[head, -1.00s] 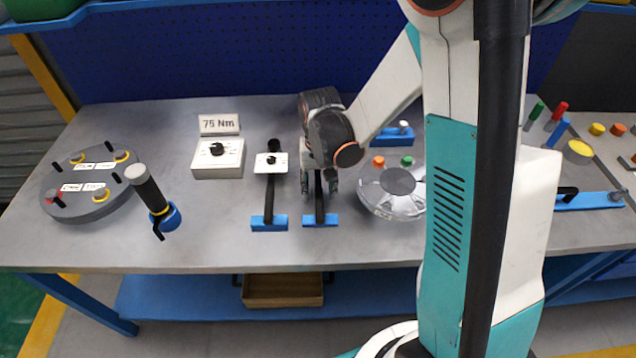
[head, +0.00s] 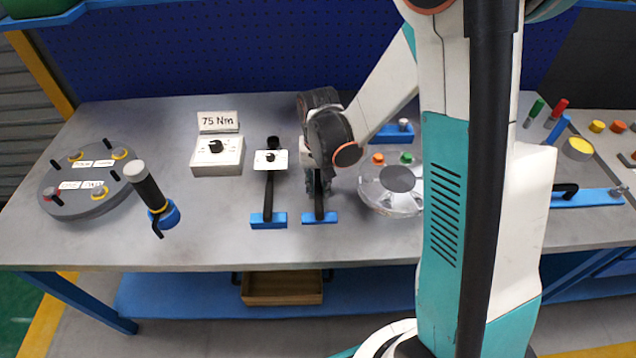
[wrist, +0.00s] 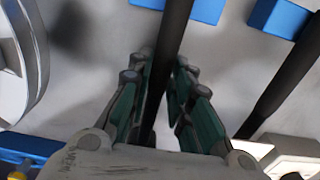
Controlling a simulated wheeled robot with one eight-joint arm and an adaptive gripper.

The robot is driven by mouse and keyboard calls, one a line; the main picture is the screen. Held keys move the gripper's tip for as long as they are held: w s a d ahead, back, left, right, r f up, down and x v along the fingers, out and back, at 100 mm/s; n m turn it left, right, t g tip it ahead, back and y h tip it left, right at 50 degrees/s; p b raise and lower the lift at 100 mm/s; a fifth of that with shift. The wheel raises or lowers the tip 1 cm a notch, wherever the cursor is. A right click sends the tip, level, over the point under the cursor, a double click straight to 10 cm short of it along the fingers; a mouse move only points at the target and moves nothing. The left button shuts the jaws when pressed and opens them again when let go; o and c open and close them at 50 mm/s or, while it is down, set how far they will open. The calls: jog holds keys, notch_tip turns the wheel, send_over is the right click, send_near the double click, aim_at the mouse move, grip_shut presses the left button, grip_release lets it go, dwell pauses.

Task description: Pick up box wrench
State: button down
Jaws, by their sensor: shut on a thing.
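The box wrench, a dark bar (head: 319,203), lies on the bench with its near end on a small blue rest (head: 320,218). In the wrist view the bar (wrist: 172,40) runs between the two finger pads. My gripper (head: 316,186) points down over it and is shut on its shaft; it also shows in the wrist view (wrist: 160,75). The wrench's far end is hidden under my gripper and wrist. The wrench still appears to be at its rest; I cannot tell any gap.
A clear round flanged shell (head: 388,190) is close to the right. A grey disc (head: 90,190) and black-handled tool (head: 150,190) stand left.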

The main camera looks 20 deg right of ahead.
aim_at(318, 186)
notch_tip(318, 186, up, 20)
jog(key=p, duration=0.6)
jog(key=shift+f+p, duration=0.15)
jog(key=shift+p, duration=0.2)
jog(key=c, duration=2.1)
grip_release()
grip_shut()
jog(key=shift+f, duration=0.15)
